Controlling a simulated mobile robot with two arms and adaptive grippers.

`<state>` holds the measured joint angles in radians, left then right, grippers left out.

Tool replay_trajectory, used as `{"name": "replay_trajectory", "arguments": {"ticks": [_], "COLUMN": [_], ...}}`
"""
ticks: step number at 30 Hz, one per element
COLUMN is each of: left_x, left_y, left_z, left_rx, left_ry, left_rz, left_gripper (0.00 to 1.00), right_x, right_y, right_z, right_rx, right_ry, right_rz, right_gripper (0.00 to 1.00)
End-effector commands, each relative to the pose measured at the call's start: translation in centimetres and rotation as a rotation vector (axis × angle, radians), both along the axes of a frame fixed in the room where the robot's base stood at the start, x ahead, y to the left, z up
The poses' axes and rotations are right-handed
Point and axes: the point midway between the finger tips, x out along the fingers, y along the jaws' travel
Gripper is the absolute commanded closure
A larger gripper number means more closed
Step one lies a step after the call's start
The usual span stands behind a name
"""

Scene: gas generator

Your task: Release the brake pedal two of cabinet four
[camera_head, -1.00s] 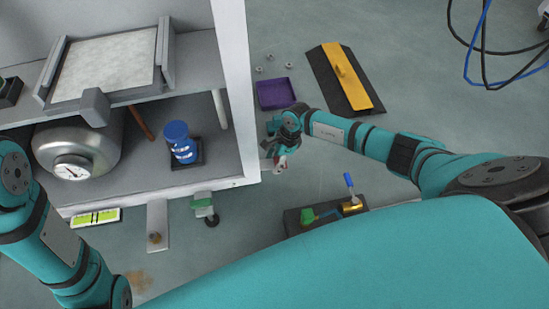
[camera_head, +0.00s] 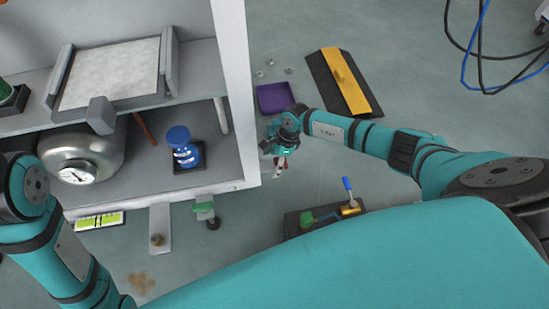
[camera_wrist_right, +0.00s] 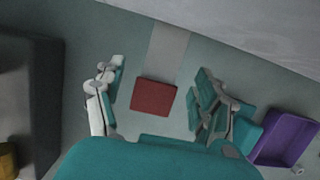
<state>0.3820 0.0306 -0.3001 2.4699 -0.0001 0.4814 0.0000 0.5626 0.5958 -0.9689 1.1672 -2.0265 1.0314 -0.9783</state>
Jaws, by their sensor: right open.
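A red rectangular pad (camera_wrist_right: 153,98), seemingly a brake pedal, lies low beside the white cabinet (camera_head: 237,90), at the end of a grey strip (camera_wrist_right: 169,48). In the head view, only a little red shows under my right gripper (camera_head: 281,150), so the pad is mostly hidden there. My right gripper is open in the right wrist view (camera_wrist_right: 155,96), its fingers on either side of the pad and seemingly above it; contact cannot be told. A green pedal (camera_head: 203,207) shows at a caster under the cabinet's front edge. My left gripper is out of view.
A purple tray (camera_head: 275,98) lies behind my right gripper. A black and yellow ramp (camera_head: 345,82) lies farther right. A dark base with a blue-handled valve (camera_head: 347,192) stands on the nearer side. A blue-capped jar (camera_head: 184,150) and a gauge tank (camera_head: 85,152) sit on the cabinet's lower shelf.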

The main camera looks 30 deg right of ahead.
Motion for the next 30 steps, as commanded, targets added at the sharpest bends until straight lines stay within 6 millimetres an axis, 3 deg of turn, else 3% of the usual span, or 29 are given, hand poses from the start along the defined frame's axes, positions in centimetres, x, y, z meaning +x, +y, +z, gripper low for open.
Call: {"name": "replay_trajectory", "arguments": {"ticks": [5, 18, 24, 30], "left_x": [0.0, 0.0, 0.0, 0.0], "left_y": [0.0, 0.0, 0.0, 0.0], "left_z": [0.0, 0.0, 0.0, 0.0], "left_rx": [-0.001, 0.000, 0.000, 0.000], "left_ry": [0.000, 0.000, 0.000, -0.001], "left_rz": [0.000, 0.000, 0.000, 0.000], "left_gripper": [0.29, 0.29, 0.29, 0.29], "right_x": [0.0, -0.6, -0.8, -0.8], "right_y": [-0.6, -2.8, -3.1, -3.2], "right_z": [1.7, 9.9, 11.4, 11.5], "right_rx": [-0.002, 0.000, 0.002, 0.002], "right_ry": [-0.003, -0.002, -0.001, -0.001], "right_rz": [0.001, 0.000, 0.001, 0.001], "right_gripper": [0.29, 0.29, 0.29, 0.29]}}
